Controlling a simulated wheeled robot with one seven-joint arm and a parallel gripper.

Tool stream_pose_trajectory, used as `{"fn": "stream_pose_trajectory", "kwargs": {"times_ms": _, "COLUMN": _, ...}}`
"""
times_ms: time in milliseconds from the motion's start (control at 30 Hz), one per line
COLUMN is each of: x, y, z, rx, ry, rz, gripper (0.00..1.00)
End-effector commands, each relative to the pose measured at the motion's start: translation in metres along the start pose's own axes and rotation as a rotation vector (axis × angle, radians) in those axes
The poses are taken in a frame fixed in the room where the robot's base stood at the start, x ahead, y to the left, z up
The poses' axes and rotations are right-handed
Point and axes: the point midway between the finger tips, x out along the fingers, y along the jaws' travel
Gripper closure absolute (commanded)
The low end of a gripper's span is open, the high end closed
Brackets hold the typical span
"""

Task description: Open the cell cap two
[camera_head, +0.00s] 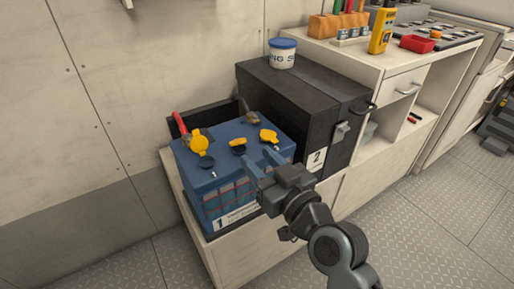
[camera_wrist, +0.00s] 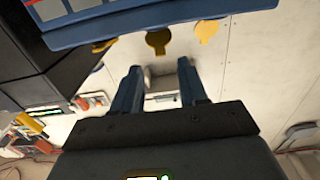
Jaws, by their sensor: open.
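A blue battery (camera_head: 215,183) marked 1 sits in a black tray on a low pale bench. Its top carries a yellow left cap (camera_head: 199,142), a middle cap (camera_head: 238,142) and a right cap (camera_head: 268,136), with dark round parts near them. No numbers on the caps are readable. My gripper (camera_head: 263,161), with blue fingers, is open and empty at the battery's front right top edge. In the wrist view the battery (camera_wrist: 150,22) fills the top, with the middle cap (camera_wrist: 158,41) beyond the gap between the fingers (camera_wrist: 161,80), apart from them.
A black box (camera_head: 300,110) marked 2 stands close on the right, with a white blue-lidded tub (camera_head: 283,54) on it. A red cable (camera_head: 180,124) and a dark clamp (camera_head: 252,117) are at the battery's back. A counter (camera_head: 385,62) holds tools. The floor in front is clear.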

Motion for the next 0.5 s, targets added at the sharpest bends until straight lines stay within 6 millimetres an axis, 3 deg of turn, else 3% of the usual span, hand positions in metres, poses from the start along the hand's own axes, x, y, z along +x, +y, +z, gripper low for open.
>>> {"fn": "stream_pose_trajectory", "kwargs": {"times_ms": 200, "x": 0.033, "y": 0.000, "z": 0.000, "rx": 0.000, "ry": 0.000, "rz": -0.001, "gripper": 0.57}}
{"fn": "stream_pose_trajectory", "kwargs": {"times_ms": 500, "x": 0.049, "y": 0.001, "z": 0.000, "rx": 0.000, "ry": -0.001, "rz": 0.001, "gripper": 0.57}}
